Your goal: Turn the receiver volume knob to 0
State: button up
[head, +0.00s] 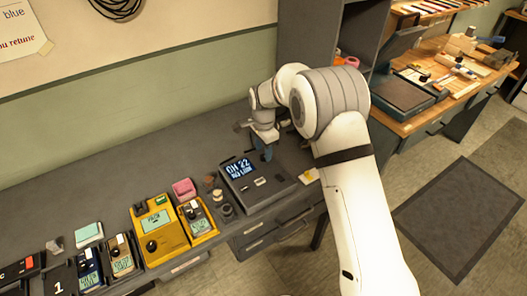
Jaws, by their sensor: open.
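A dark grey box with a lit blue-white display (240,168), which I take to be the receiver (275,187), stands on the grey bench. Its display seems to read "ON 22" with "NO LOCK" below. My gripper (266,153) is open and points down at the far right part of this box, to the right of the display. I cannot make out the volume knob; it may be hidden behind the gripper. I cannot tell whether the fingers touch anything.
A yellow instrument (157,225) with a black knob and several handheld meters stand left on the bench (110,178). Small round pieces (225,209) and a pink block (184,188) lie nearby. A dark cabinet (305,40) rises behind the arm. A wooden workbench (440,85) is at right.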

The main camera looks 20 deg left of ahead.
jog(key=shift+f, duration=1)
jog(key=shift+c, duration=0.4)
grip_shut()
